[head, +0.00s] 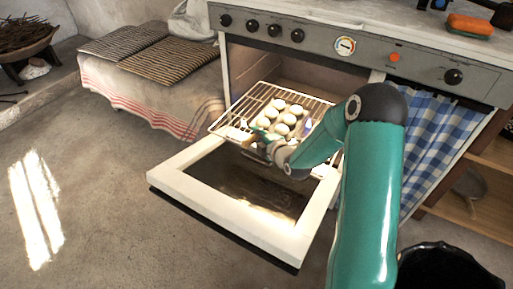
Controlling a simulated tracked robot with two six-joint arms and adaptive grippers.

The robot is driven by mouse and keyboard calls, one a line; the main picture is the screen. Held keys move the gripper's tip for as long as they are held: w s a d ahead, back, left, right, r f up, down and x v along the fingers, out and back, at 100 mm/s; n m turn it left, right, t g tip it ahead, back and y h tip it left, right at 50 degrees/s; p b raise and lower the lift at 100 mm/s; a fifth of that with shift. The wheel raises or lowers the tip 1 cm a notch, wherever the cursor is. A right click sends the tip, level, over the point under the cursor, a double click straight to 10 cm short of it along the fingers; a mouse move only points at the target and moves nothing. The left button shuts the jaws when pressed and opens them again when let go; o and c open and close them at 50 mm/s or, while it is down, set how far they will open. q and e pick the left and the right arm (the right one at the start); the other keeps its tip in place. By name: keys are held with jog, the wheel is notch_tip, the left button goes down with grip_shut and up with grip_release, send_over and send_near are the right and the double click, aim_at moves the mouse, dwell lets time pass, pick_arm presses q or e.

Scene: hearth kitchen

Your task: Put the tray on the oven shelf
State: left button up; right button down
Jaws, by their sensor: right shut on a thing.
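A pale tray (300,119) bearing several round white buns is at the wire oven shelf (244,105), which is partly pulled out of the open oven. My right gripper (256,138) is shut on the near side of the tray; the arm comes in from the right. The arm and gripper hide part of the tray's near edge and of the shelf. I cannot tell whether the tray rests on the wires or is held slightly above them. My left gripper is not in view.
The oven door (222,226) hangs open below the shelf. A bench with a striped cloth (150,108) and dark racks (172,60) stands to the left. A blue checked curtain (432,125) and a black bin (445,265) are at the right. The floor at left is clear.

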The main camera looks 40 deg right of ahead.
notch_tip(320, 180, down, 4)
jog(key=shift+r+b, duration=0.1)
jog(key=shift+b, duration=0.55)
jog(key=c, duration=1)
grip_release()
jog(key=shift+s, duration=0.1)
jog(key=p+v, duration=0.2)
jog(key=v, duration=0.9)
jog(key=shift+s, duration=0.4)
jog(key=shift+a, duration=0.15)
